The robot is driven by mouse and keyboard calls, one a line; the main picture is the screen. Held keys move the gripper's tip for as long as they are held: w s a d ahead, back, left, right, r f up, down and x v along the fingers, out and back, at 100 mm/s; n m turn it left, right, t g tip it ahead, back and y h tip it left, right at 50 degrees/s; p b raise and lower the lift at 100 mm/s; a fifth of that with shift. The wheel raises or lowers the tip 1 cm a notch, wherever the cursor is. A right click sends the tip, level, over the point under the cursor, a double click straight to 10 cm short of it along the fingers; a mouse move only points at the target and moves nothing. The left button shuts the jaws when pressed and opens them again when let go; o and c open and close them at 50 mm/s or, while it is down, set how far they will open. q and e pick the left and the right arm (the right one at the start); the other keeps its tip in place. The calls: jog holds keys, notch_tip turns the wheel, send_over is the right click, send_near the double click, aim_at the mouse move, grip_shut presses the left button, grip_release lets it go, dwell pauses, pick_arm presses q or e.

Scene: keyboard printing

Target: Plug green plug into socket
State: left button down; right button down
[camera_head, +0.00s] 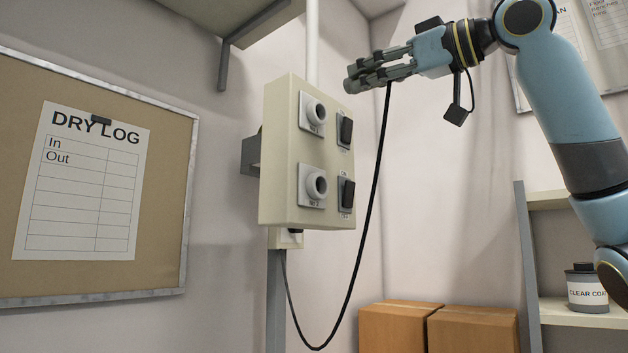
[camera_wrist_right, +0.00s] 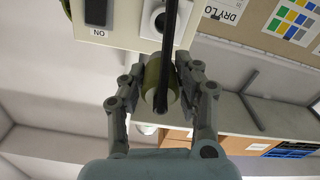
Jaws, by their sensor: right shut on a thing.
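My right gripper (camera_head: 358,78) is shut on the green plug (camera_wrist_right: 151,80), to the upper right of the socket box and apart from it. In the right wrist view, the plug sits between the fingers of the gripper (camera_wrist_right: 159,82), with its pale rear end facing the camera and a black cord crossing it. In the head view the fingers hide the plug. The cream box has an upper socket (camera_head: 315,113) and a lower socket (camera_head: 317,186), both round, white and empty. One socket (camera_wrist_right: 154,20) also shows beyond the plug in the wrist view.
Black switches (camera_head: 345,131) sit beside the sockets on the cream box (camera_head: 280,150). The black cord (camera_head: 364,240) hangs from my gripper and loops below the box. Cardboard boxes (camera_head: 395,327) stand lower right, and a shelf (camera_head: 580,317) holds a can. A pinboard (camera_head: 190,200) hangs left.

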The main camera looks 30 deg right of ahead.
aim_at(313, 187)
dwell(0.5)
jog(key=shift+s+a+m, duration=0.1)
jog(key=shift+a+m, duration=0.05)
jog(key=shift+m, duration=0.55)
notch_tip(313, 187, down, 16)
jog(key=m+b, duration=0.4)
jog(key=b, duration=1.1)
jog(key=shift+d+m+b, duration=0.25)
jog(key=shift+m+b, duration=0.05)
jog(key=shift+b, duration=0.05)
jog(key=shift+s, duration=0.1)
jog(key=p+x, duration=0.5)
jog(key=shift+p, duration=0.3)
